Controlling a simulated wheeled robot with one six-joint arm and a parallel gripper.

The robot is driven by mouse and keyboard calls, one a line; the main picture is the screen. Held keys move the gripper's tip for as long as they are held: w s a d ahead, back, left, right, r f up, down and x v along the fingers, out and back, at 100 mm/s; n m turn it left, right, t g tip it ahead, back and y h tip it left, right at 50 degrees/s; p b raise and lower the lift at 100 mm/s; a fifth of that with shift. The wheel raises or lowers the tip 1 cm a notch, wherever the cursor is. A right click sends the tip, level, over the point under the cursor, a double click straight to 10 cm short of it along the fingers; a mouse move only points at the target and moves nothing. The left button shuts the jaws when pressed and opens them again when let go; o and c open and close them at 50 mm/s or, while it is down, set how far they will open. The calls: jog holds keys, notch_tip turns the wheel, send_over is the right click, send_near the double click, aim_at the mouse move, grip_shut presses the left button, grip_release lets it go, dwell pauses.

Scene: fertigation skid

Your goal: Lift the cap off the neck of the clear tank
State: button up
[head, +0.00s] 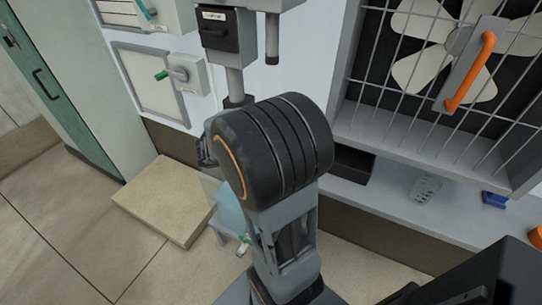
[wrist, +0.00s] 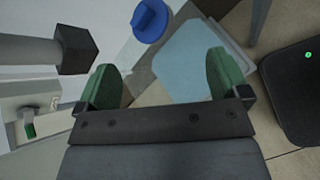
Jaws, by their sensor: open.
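A round blue cap (wrist: 150,20) with a raised grip shows near the top of the wrist view, above a whitish body partly out of frame. The clear tank (wrist: 188,62), pale blue inside, shows beyond the fingers. My gripper (wrist: 164,72) is open, its two green fingertips wide apart with nothing held between them. The cap lies ahead of the fingertips, apart from them. In the head view, the tank (head: 229,208) is mostly hidden behind my arm, and the cap and fingertips cannot be made out.
A grey pipe with a dark square end (wrist: 76,49) is close to the left finger. A beige slab (head: 165,200) lies on the floor. A caged fan with an orange handle (head: 470,72) stands at right, above a shelf with a clear cup (head: 425,189) and a blue item (head: 494,199).

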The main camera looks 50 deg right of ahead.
jog(key=w+d+f+n+b, duration=0.1)
jog(key=w+d+f+n, duration=0.1)
jog(key=d+f+n, duration=0.1)
jog(key=w+d+f+n+t+h+b, duration=0.1)
jog(key=w+d+f+n, duration=0.1)
jog(key=d+f+n, duration=0.1)
jog(key=w+d+f+n+t+h+b, duration=0.1)
jog(key=w+d+f+n+b, duration=0.1)
jog(key=d+f, duration=0.3)
jog(key=shift+w+d+f+n, duration=0.2)
jog(key=shift+w+d+n, duration=0.3)
jog(key=shift+d, duration=0.3)
jog(key=shift+t, duration=0.3)
jog(key=shift+r+x, duration=0.1)
jog(key=shift+x, duration=1.5)
jog(key=shift+r+x, duration=0.15)
jog(key=shift+x, duration=1.5)
jog(key=shift+c, duration=0.2)
jog(key=c, duration=1)
jog(key=shift+r, duration=0.15)
